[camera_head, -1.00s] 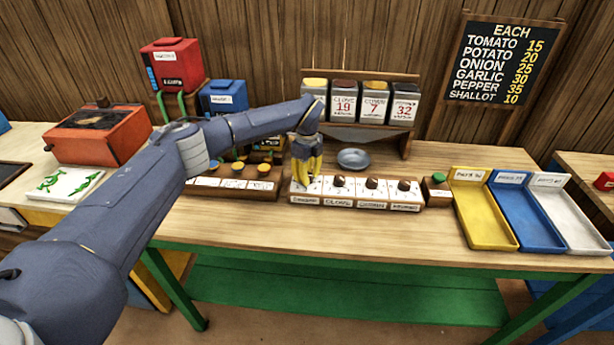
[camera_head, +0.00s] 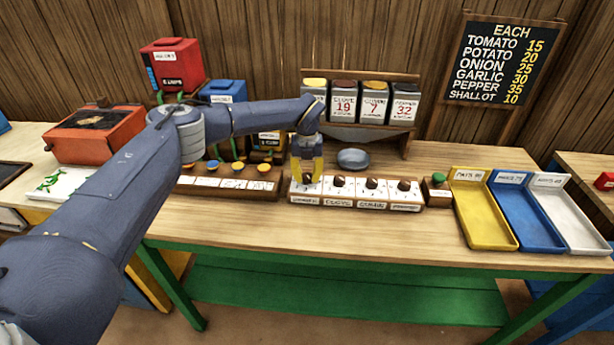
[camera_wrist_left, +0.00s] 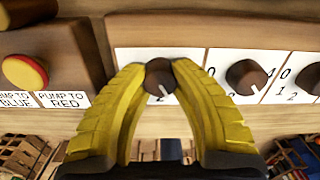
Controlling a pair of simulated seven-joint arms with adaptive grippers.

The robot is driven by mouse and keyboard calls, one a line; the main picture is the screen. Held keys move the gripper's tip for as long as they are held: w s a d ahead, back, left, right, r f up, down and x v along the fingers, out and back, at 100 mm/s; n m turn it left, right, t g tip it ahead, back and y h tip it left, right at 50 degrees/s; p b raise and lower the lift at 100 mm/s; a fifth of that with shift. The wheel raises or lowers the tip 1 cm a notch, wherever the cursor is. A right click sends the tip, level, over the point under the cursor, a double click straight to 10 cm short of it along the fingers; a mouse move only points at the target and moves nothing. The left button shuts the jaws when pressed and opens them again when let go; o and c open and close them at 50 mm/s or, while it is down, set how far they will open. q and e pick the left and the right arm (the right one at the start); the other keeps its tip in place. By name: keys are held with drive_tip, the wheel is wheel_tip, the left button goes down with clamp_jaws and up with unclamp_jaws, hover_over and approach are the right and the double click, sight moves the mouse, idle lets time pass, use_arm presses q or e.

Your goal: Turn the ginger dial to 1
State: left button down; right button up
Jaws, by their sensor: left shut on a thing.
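The dial panel (camera_head: 355,206) stands at the front of the table with several dark knobs in a row. My left gripper (camera_head: 307,180) points down at the leftmost knob, the ginger dial, and hides it in the head view. In the left wrist view my gripper's yellow fingers (camera_wrist_left: 160,72) are closed on both sides of this brown ginger dial (camera_wrist_left: 159,74). Its white pointer line points down and slightly right, towards a printed 2. The other numbers around it are hidden by the fingers. My right gripper is not in view.
The neighbouring knob (camera_wrist_left: 246,76) is close on the right. A pump button box with a red-and-yellow button (camera_wrist_left: 24,72) is close on the left. A blue-grey dish (camera_head: 353,159) sits behind the panel. Yellow (camera_head: 484,222), blue and white trays stand at the right.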

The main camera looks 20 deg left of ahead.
sight(307, 175)
use_arm(q)
drive_tip(key=m, duration=1)
drive_tip(key=shift+m, duration=2.1)
drive_tip(key=c, duration=0.9)
unclamp_jaws()
drive_tip(key=shift+r, duration=0.1)
wheel_tip(307, 175, up, 12)
